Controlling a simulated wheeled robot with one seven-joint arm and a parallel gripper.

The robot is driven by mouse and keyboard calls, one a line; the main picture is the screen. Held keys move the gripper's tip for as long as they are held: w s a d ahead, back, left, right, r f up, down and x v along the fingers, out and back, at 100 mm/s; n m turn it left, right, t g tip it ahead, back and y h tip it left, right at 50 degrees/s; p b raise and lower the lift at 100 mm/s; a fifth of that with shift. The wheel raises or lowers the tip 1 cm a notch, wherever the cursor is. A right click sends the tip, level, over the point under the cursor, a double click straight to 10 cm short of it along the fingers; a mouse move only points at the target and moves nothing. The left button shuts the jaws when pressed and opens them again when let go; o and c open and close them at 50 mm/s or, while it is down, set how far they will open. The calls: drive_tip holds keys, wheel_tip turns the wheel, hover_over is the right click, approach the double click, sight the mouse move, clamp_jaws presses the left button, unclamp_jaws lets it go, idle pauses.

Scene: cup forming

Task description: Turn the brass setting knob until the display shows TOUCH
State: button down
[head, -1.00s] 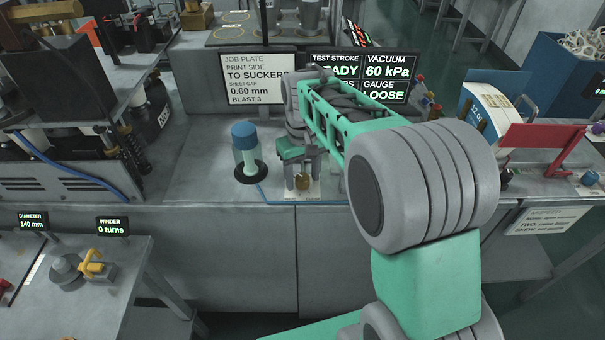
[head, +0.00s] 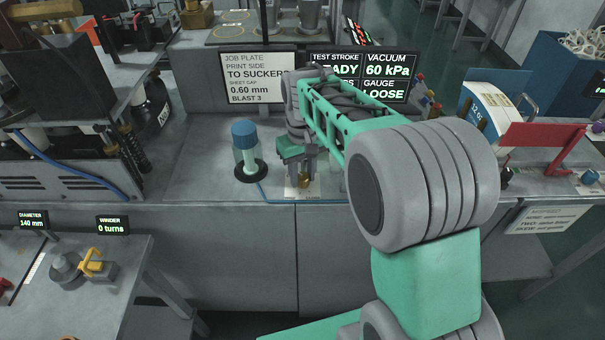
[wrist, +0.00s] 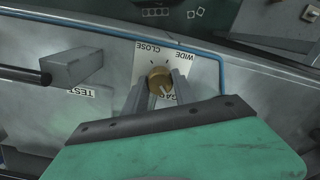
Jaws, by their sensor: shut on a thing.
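The brass setting knob (wrist: 160,80) sits on a white plate (wrist: 190,62) marked CLOSE and WIDE in the wrist view. My gripper (wrist: 161,88) is shut on the knob, one finger on each side of it. In the head view the gripper (head: 302,175) points down over the knob (head: 304,182), which is mostly hidden by the fingers. The display (head: 385,76) is partly covered by my arm. It shows VACUUM 60 kPa and GAUGE LOOSE.
A job plate sign (head: 258,78) is behind. In the wrist view a grey block (wrist: 72,68) lies left of the knob, by a TEST label, and a blue hose (wrist: 110,24) runs past the plate.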

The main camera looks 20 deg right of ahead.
sight(303, 176)
drive_tip(key=shift+m, duration=0.4)
drive_tip(key=m, duration=0.3)
drive_tip(key=shift+m, duration=2)
drive_tip(key=c, duration=1)
unclamp_jaws()
wheel_tip(303, 176, up, 8)
drive_tip(key=shift+f+b, duration=0.1)
drive_tip(key=shift+b, duration=0.5)
